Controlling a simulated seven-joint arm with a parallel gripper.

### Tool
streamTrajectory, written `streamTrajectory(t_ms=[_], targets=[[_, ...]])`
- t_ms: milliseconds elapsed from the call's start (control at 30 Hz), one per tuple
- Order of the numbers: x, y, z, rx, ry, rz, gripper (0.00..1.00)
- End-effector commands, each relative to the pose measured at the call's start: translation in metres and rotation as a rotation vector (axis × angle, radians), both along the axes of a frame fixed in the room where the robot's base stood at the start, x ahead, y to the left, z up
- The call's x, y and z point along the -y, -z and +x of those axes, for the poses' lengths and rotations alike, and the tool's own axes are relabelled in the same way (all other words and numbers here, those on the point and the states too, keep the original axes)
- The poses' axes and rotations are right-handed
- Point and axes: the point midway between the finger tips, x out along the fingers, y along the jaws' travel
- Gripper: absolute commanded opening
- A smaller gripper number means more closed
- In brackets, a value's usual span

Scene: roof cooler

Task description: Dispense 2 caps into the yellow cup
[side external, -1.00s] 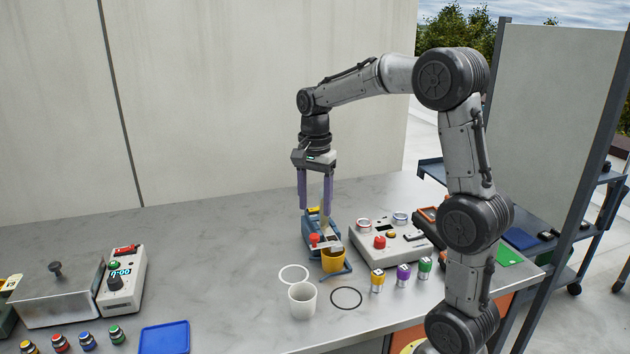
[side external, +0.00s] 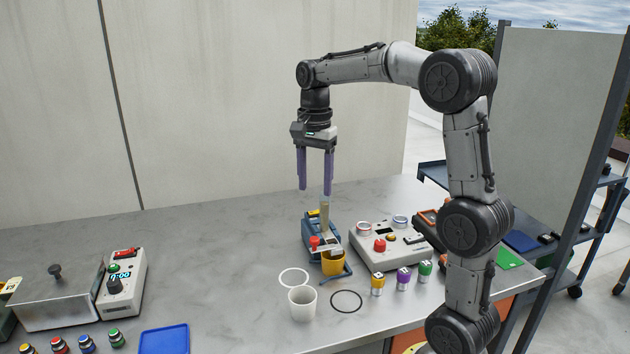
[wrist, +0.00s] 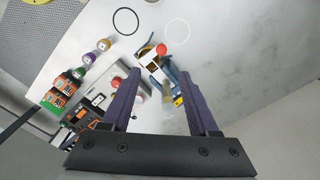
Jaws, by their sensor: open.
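The yellow cup (side external: 333,264) stands under the spout of a blue dispenser (side external: 311,232) on the grey table. The dispenser has a red knob (side external: 314,242) at its front and an upright tan column (side external: 324,218). The red knob also shows in the wrist view (wrist: 161,49). My gripper (side external: 315,190) points down, open and empty, above the dispenser and apart from the cup. The right finger overlaps the column's top in the side view; I cannot tell whether they touch. The inside of the cup cannot be seen.
A white cup (side external: 302,304) stands in front, near a white ring (side external: 293,278) and a black ring (side external: 346,301). Yellow, purple and green-topped jars (side external: 403,280) and a grey control box (side external: 387,247) sit to the right. A blue tray (side external: 164,339) lies at the front left.

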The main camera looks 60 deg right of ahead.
Motion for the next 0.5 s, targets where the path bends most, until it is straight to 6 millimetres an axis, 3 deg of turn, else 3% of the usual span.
streamTrajectory(t_ms=[500], targets=[[0.0035, 0.0091, 0.0030, -0.001, 0.001, 0.000, 0.60]])
